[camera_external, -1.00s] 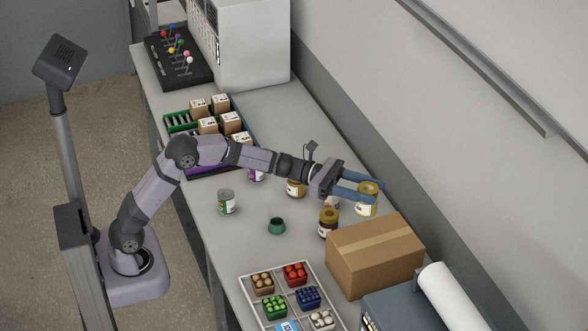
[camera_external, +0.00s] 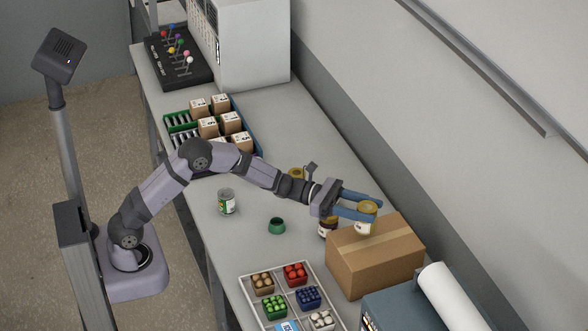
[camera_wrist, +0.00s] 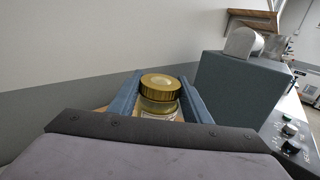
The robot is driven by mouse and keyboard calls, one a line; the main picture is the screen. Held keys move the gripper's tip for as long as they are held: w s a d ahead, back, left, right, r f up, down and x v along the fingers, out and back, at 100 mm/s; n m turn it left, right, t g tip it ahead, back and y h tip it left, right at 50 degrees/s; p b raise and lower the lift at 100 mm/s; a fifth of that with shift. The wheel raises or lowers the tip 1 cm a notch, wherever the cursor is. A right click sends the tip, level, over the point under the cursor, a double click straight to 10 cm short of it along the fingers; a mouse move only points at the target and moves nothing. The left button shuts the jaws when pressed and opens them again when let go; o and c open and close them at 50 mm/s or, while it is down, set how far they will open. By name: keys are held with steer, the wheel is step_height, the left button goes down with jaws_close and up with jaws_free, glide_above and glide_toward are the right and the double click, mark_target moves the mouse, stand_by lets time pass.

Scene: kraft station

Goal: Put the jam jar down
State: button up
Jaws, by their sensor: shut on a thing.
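A jam jar (camera_external: 366,218) with a gold lid is between the blue fingers of my gripper (camera_external: 362,206). The fingers are shut on it. In the external view the jar appears over the cardboard box (camera_external: 375,257); whether it touches the box top I cannot tell. In the wrist view the jar (camera_wrist: 159,92) stands upright between the fingers, and its lower part is hidden by my gripper's body.
Another jar (camera_external: 327,229) stands left of the box, partly hidden by my gripper. A gold-lidded jar (camera_external: 296,174) is behind my forearm. A can (camera_external: 228,202), a green cup (camera_external: 277,226) and a divided tray (camera_external: 254,268) are on the bench. A paper roll (camera_external: 455,300) is right of the box.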

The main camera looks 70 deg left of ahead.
steer(key=shift+f+p, duration=0.4)
steer(key=shift+f, duration=1.2)
steer(key=shift+f, duration=0.1)
steer(key=o, duration=1.4)
steer(key=shift+f, duration=0.1)
steer(key=shift+c, duration=0.2)
steer(key=shift+r, duration=0.2)
steer(key=shift+s+a+f, duration=0.15)
steer(key=shift+s+a, duration=0.05)
steer(key=shift+a, duration=0.05)
steer(key=b+v, duration=0.4)
steer(key=v, duration=0.7)
steer(key=shift+s, duration=0.15)
steer(key=shift+a, duration=0.1)
